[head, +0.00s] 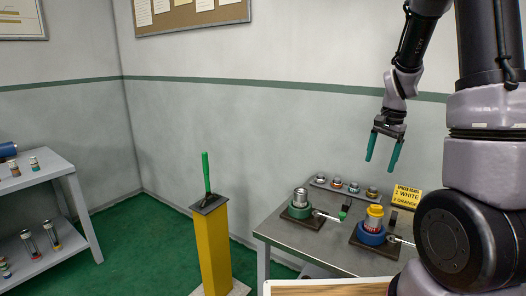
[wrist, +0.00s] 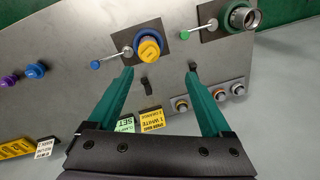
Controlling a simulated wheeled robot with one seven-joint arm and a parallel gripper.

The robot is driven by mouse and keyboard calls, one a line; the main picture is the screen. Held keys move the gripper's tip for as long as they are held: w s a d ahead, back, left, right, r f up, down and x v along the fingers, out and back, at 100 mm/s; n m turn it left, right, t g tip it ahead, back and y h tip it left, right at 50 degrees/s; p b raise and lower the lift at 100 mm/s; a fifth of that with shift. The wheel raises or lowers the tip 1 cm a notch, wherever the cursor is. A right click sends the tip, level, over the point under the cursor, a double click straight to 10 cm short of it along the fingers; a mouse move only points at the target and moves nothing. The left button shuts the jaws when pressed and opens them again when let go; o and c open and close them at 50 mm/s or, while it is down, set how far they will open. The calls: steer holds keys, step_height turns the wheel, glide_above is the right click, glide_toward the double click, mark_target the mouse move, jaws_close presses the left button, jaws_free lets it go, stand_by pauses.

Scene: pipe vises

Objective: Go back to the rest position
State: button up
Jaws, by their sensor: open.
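My gripper (head: 381,150) hangs in the air above the right part of the metal table, its two green fingers apart and pointing down. In the wrist view my gripper (wrist: 162,72) is open with nothing between the fingertips. Below it are two pipe vises. The blue vise (head: 371,235) has a yellow-capped piece standing in it; this vise also shows in the wrist view (wrist: 149,46). The green vise (head: 299,210) holds a bare metal pipe piece (head: 300,195); that piece also shows in the wrist view (wrist: 243,18).
A row of small fittings (head: 337,183) lies at the table's back beside a yellow sign (head: 407,197). A yellow pedestal (head: 213,250) with an upright green lever (head: 206,172) stands left of the table. A grey shelf (head: 50,190) is at far left. Green floor between is clear.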

steer(key=s+a+r+n+t, duration=0.3)
steer(key=s+a+r, duration=0.2)
steer(key=s+r, duration=0.4)
steer(key=s+a+r+n+t+y, duration=0.1)
steer(key=s+a+r+n+t, duration=0.2)
steer(key=s+a+r, duration=0.3)
steer(key=s+r+n, duration=0.1)
steer(key=s+r, duration=0.2)
steer(key=r, duration=0.3)
steer(key=shift+s, duration=0.4)
steer(key=shift+c, duration=0.3)
